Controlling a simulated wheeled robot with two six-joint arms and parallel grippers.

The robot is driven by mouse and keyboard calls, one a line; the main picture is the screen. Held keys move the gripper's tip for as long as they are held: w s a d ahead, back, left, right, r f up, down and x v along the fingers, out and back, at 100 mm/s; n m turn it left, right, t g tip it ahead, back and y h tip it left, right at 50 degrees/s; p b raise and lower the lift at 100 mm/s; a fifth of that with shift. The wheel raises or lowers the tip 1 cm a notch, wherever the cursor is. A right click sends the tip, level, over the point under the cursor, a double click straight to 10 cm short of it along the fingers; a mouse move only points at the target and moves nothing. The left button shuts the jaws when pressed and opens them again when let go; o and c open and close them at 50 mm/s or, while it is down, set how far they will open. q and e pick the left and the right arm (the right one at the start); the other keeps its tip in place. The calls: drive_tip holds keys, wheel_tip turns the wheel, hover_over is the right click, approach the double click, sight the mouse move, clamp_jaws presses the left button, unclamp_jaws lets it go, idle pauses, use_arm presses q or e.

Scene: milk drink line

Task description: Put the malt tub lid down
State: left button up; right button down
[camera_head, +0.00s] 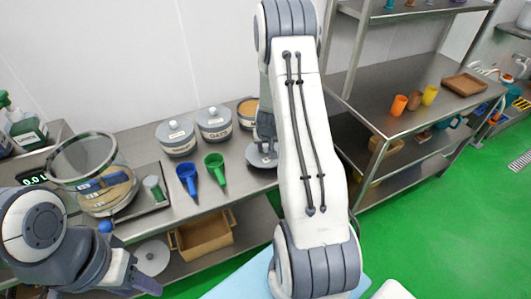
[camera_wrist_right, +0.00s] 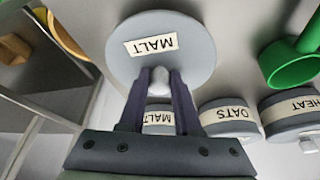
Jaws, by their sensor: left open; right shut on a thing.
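The grey malt tub lid (camera_wrist_right: 165,35), labelled MALT, is in my right gripper (camera_wrist_right: 158,78), shut on its knob. In the head view the lid (camera_head: 262,156) is low over the counter's right part, in front of the malt tub; I cannot tell whether it touches the counter. The right gripper (camera_head: 265,140) is partly hidden by my arm there. The malt tub (camera_head: 247,122) stands open, with tan contents; its label (camera_wrist_right: 158,118) shows between my fingers. My left gripper (camera_head: 140,282) is open and empty at the lower left, near the counter's front edge.
The oats tub (camera_head: 214,124) and the wheat tub (camera_wrist_right: 292,112) stand lidded beside the malt tub. A blue scoop (camera_head: 188,178) and a green scoop (camera_head: 215,168) lie in front. A large glass bowl (camera_head: 85,165) stands left. A wooden crate (camera_head: 205,238) is on the lower shelf.

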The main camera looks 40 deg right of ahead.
sight(266, 153)
use_arm(q)
drive_tip(key=shift+f+b, duration=0.75)
drive_tip(key=shift+f, duration=0.5)
use_arm(e)
drive_tip(key=shift+f, duration=1.45)
use_arm(q)
drive_tip(key=shift+f, duration=0.1)
use_arm(e)
drive_tip(key=shift+f, duration=0.1)
drive_tip(key=shift+f, duration=0.15)
drive_tip(key=c, duration=0.6)
unclamp_jaws()
